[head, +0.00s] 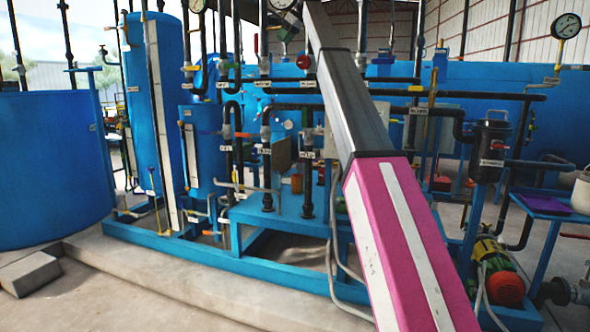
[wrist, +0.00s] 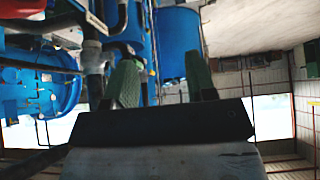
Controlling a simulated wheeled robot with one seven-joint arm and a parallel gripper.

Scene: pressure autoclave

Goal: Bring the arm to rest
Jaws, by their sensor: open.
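My gripper (wrist: 163,80) shows in the wrist view as two green fingers standing well apart above a dark palm plate. It is open, and nothing is between the fingers. Blue tanks and pipes lie beyond the fingers, and the picture is turned over, with the floor at the top. In the head view my arm (head: 345,95) rises from the bottom right to the top edge, with a pink and white part below and a dark grey part above. The gripper itself is not visible there.
A blue pipe rack with a tall blue cylinder (head: 153,100) stands behind my arm. A large blue tank (head: 45,170) is at left. A black canister (head: 489,150) and a motor (head: 497,270) are at right. A concrete block (head: 28,274) lies on the floor.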

